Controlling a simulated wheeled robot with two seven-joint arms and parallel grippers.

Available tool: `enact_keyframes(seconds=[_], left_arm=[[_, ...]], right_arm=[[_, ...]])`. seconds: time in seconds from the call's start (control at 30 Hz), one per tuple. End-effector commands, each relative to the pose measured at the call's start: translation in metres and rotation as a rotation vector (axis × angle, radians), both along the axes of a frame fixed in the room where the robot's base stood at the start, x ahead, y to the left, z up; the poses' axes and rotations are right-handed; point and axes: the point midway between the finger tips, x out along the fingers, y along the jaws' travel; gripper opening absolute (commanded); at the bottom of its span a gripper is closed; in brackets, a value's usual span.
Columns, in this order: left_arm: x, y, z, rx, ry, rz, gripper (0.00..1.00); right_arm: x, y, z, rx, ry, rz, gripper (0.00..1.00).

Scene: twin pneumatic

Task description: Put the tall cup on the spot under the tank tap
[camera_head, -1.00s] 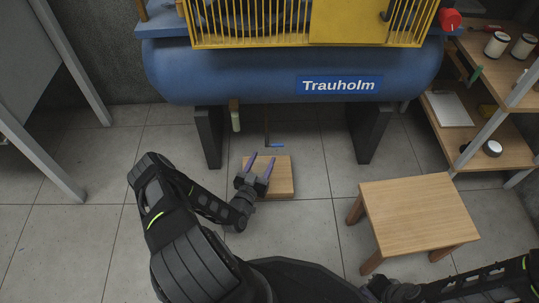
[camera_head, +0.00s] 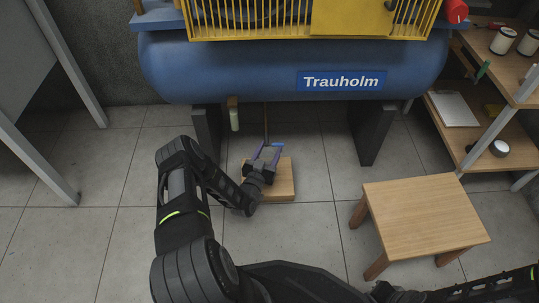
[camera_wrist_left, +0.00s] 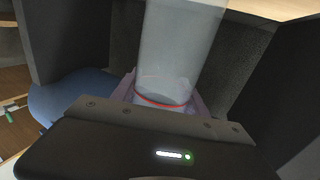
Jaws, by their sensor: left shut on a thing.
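My left gripper (camera_head: 266,154) is low in front of the tank, over the back part of a wooden block (camera_head: 282,190). Its purple fingers are shut on the tall cup (camera_wrist_left: 180,50), a clear, pale cup with a red ring, seen in the left wrist view. In the head view the cup barely shows between the fingers. The tank tap has a blue handle (camera_head: 279,144) at the foot of a thin pipe (camera_head: 266,117); the fingertips are right beside it. I cannot make out a marked spot. My right gripper is not in view.
The blue tank (camera_head: 220,70) hangs above, with a dark leg (camera_head: 207,137) on the left and another (camera_head: 369,134) on the right. A wooden stool (camera_head: 425,212) stands at the right, near shelves (camera_head: 485,130). The floor at the left is clear.

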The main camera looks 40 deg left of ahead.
Motion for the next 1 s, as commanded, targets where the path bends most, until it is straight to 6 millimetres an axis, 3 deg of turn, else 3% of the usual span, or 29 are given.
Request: enact_keyframes(seconds=[0.07,0.47,0.5,0.73,1.0], left_arm=[[0.0010,0.0000,-0.0094,0.001,-0.004,0.000,0.00],[0.0010,-0.0001,-0.0106,0.002,-0.004,0.000,0.00],[0.0009,0.0001,-0.0103,0.002,-0.003,0.000,0.55],[0.0008,0.0001,-0.0104,0.001,-0.003,0.000,0.73],[0.0006,0.0002,-0.0096,0.001,-0.003,0.000,0.73]], right_arm=[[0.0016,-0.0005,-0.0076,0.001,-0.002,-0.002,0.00],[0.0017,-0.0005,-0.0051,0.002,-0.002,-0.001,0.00],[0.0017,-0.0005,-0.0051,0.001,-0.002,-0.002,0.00],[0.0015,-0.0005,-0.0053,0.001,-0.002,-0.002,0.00],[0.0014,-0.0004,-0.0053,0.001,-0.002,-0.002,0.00]])
